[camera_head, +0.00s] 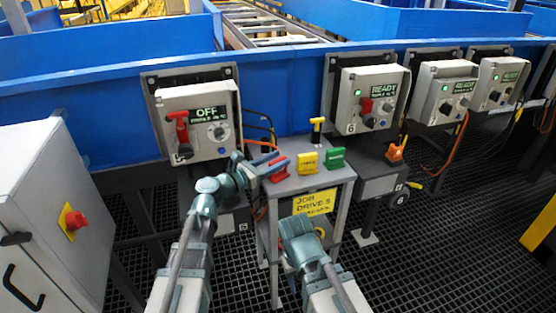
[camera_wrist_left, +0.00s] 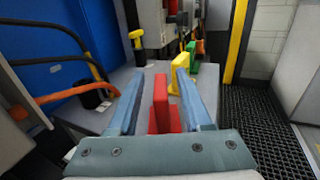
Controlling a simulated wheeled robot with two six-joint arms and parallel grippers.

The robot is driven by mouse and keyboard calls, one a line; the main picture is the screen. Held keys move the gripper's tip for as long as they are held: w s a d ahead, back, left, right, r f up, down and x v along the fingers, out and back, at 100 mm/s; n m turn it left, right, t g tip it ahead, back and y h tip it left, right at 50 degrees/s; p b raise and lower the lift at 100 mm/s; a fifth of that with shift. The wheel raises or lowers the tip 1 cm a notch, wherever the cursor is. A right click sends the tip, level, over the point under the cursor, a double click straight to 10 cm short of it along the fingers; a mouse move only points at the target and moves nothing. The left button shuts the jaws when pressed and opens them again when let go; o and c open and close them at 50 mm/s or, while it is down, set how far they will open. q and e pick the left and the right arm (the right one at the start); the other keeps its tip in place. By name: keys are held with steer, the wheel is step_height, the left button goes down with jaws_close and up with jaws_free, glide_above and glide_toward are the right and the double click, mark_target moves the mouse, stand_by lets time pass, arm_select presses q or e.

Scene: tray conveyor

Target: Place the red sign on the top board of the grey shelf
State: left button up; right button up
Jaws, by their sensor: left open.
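The red sign (camera_head: 279,173) is at the left end of the top board of the grey shelf (camera_head: 318,180). It appears to stand on the board, but its base is partly hidden. My left gripper (camera_head: 268,161) is open at the red sign. In the left wrist view, the red sign (camera_wrist_left: 161,103) is upright between the two blue fingers, nearer the right one, with a gap on the left. The grey top board (camera_wrist_left: 122,80) shows beyond the fingers. My right gripper (camera_head: 295,230) is low in front of the shelf; its fingers are not clearly visible.
A yellow sign (camera_head: 308,163) and a green sign (camera_head: 335,158) stand right of the red one. A yellow-topped black part (camera_head: 317,129) stands behind. The OFF control box (camera_head: 200,120) with a red handle is at the left. A grey cabinet (camera_head: 55,210) stands far left.

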arm_select(q)
steer(key=v, duration=1.1)
steer(key=shift+s, duration=0.15)
steer(key=shift+a, duration=0.15)
steer(key=s+d+f+m+g+y, duration=0.1)
steer(key=s+f+m+g+y, duration=0.15)
steer(key=f+m, duration=0.4)
steer(key=s+d+f+m+g+y, duration=0.2)
steer(key=s+f+m+g, duration=0.15)
steer(key=f+m, duration=0.3)
steer(key=s+a+f+m+g+y, duration=0.5)
steer(key=s+a+f+m+y, duration=0.35)
steer(key=m, duration=0.45)
steer(key=s+d+m+y, duration=0.2)
steer(key=s+d+m, duration=0.2)
steer(key=d, duration=0.5)
step_height(320, 180, up, 29)
steer(key=p, duration=2.9)
steer(key=shift+g+p, duration=0.3)
steer(key=shift+g, duration=0.1)
